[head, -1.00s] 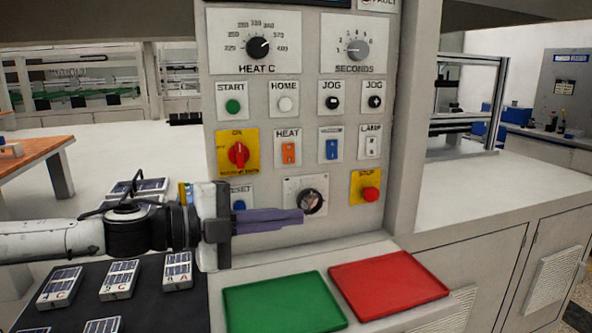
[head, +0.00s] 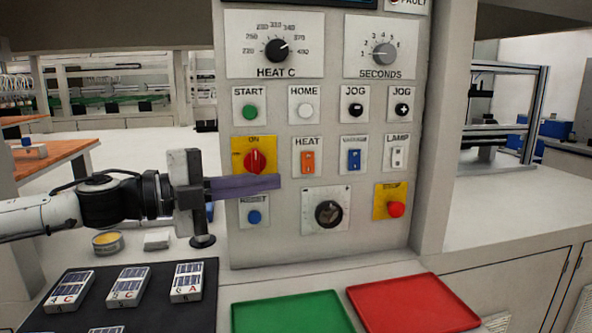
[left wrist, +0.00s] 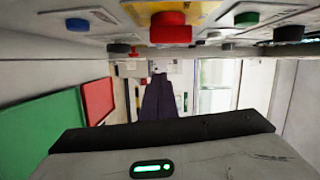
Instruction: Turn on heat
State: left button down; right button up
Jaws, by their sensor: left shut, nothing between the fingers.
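The orange HEAT switch (head: 308,162) sits on its white plate in the middle of the control panel in the head view. My left gripper (head: 278,182) is shut and empty, its purple fingers pointing right in front of the panel. The fingertips are below and left of the HEAT switch, apart from it in the picture. The fingers pass just under the red knob (head: 255,161) and above the blue RESET button (head: 255,217), hiding part of its plate. In the left wrist view the shut fingers (left wrist: 160,95) point away from the camera. My right gripper is not in view.
A blue switch (head: 354,159) and the LAMP switch (head: 398,157) are right of HEAT. A black knob (head: 328,213) and red STOP button (head: 396,209) are lower. Green (head: 290,314) and red (head: 412,303) trays lie below the panel. A dark mat (head: 60,300) holds several labelled blocks.

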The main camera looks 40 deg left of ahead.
aim_at(308, 163)
pick_arm(q)
jog(key=w+p, duration=0.3)
jog(key=w, duration=0.6)
jog(key=shift+f, duration=0.35)
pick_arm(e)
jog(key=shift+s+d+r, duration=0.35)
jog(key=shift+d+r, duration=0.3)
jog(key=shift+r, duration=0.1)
pick_arm(q)
jog(key=shift+w+d, duration=0.1)
jog(key=shift+d, duration=0.05)
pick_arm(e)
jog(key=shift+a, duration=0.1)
